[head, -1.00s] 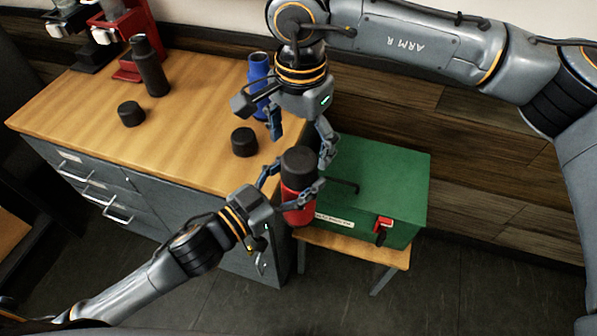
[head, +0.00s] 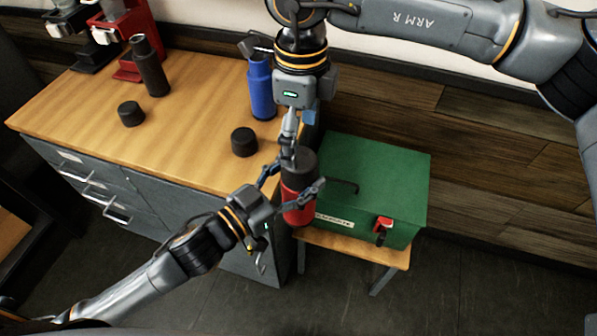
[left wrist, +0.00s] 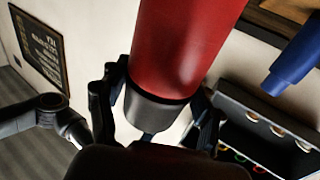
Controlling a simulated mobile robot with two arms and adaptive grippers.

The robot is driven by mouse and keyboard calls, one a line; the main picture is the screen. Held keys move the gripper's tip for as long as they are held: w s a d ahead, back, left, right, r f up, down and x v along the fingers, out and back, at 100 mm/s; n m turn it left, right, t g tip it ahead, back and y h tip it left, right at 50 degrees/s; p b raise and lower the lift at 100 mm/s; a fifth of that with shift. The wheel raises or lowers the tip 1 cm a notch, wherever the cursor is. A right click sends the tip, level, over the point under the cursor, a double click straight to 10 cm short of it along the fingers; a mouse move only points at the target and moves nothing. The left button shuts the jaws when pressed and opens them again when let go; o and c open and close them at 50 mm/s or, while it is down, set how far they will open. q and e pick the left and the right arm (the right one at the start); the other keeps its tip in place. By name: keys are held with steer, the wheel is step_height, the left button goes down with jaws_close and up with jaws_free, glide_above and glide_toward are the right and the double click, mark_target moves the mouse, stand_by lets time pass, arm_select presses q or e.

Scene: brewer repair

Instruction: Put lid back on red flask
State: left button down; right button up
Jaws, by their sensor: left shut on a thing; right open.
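The red flask (head: 297,212) is upright in the head view, above the stool and in front of the green box. A dark lid (head: 301,162) sits on its top; I cannot tell how tightly. My left gripper (head: 291,188) is shut around the flask near its upper part. In the left wrist view the red body (left wrist: 182,45) and a dark grey end (left wrist: 152,109) show between the left fingers (left wrist: 155,110). My right gripper (head: 289,148) is open, pointing down at the lid, seen edge-on with one finger largely hidden. Contact with the lid is unclear.
The green box (head: 385,185) with a red latch stands on a small wooden stool (head: 352,247). On the wooden counter (head: 190,130) are a blue flask (head: 262,92), a black flask (head: 151,68) and two loose black lids (head: 244,142) (head: 131,114). Red and black brewers stand behind.

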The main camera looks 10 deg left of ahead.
mark_target(299, 157)
steer(key=shift+f, duration=4)
steer(key=c, duration=1.2)
steer(key=m, duration=0.4)
steer(key=shift+m, duration=0.3)
steer(key=m, duration=0.5)
steer(key=o, duration=1.3)
